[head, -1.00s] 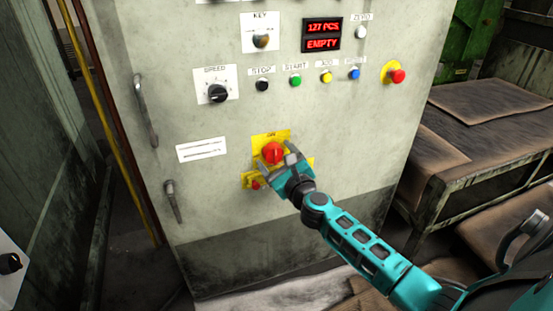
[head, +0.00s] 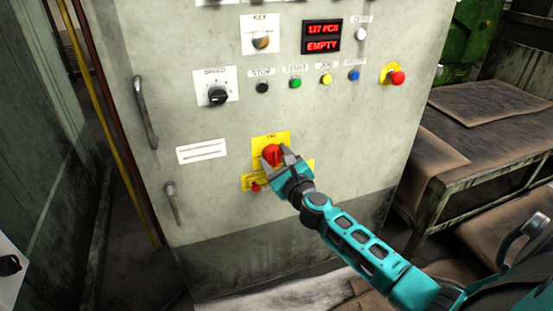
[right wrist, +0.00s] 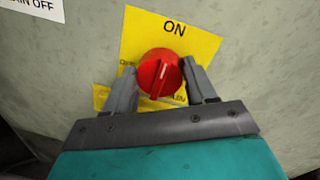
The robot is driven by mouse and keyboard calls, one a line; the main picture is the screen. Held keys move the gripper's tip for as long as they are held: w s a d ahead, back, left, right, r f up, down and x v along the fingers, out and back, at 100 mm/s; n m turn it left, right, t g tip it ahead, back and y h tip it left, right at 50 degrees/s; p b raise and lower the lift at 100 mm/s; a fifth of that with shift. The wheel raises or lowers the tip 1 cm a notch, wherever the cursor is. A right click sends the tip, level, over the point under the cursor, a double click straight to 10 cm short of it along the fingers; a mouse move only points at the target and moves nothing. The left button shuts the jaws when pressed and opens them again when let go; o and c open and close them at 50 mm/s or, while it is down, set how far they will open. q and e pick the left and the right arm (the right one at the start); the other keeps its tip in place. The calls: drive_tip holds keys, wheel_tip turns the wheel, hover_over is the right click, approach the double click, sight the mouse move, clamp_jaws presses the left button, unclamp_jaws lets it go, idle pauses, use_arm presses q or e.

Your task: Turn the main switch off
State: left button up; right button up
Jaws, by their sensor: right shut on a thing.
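The main switch is a red rotary knob (head: 271,151) on a yellow plate (head: 284,137) on the cabinet front. The fingers and palm hide the lower part of the plate. My left gripper is not in view.
Above the switch are a row of buttons (head: 295,83), a speed dial (head: 218,95), a key switch (head: 261,41) and a red display (head: 321,37). A red emergency button (head: 397,77) is at upper right. A handle (head: 145,112) sticks out at left. A workbench (head: 485,140) stands at right.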

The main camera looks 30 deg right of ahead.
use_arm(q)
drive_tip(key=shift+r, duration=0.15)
